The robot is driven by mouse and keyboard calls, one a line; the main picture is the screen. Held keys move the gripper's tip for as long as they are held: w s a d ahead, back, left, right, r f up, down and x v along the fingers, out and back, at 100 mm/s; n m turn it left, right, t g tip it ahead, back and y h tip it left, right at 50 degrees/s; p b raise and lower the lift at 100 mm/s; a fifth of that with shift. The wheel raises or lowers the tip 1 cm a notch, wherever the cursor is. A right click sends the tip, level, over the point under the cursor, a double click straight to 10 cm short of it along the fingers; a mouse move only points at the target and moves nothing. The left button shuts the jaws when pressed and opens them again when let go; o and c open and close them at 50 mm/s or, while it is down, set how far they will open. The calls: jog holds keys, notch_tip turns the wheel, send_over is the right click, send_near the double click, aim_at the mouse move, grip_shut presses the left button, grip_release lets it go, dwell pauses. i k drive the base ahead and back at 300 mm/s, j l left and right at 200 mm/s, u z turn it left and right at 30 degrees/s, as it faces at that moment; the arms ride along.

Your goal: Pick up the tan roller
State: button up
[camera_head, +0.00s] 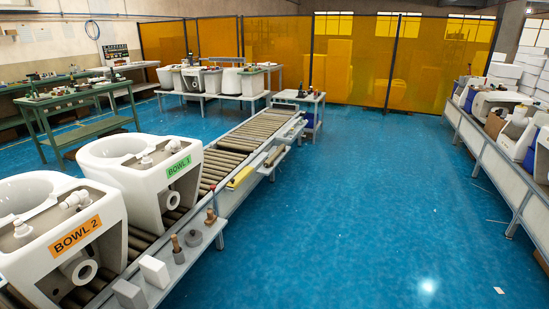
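A small tan, roller-like piece (271,157) lies on the narrow side shelf (218,229) along the right side of the conveyor, toward its far end. It is small in the picture, so its exact shape is hard to tell. My gripper is not in view, so I cannot see where it is relative to this piece.
A yellow tool (240,177) lies nearer on the shelf. Closer still are a brown-handled tool (210,216), a dark tool (177,248) and pale blocks (154,271). BOWL 1 (148,190) and BOWL 2 (62,245) stand on the conveyor. The blue floor (370,210) to the right is clear.

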aim_at(283, 146)
jog(key=i, duration=4.05)
jog(key=i+u, duration=0.1)
jog(key=i, duration=0.5)
jog(key=i+l+u, duration=0.1)
jog(key=i, duration=0.5)
jog(key=i+l+u, duration=0.1)
jog(key=i, duration=0.45)
jog(key=i+l+u, duration=0.15)
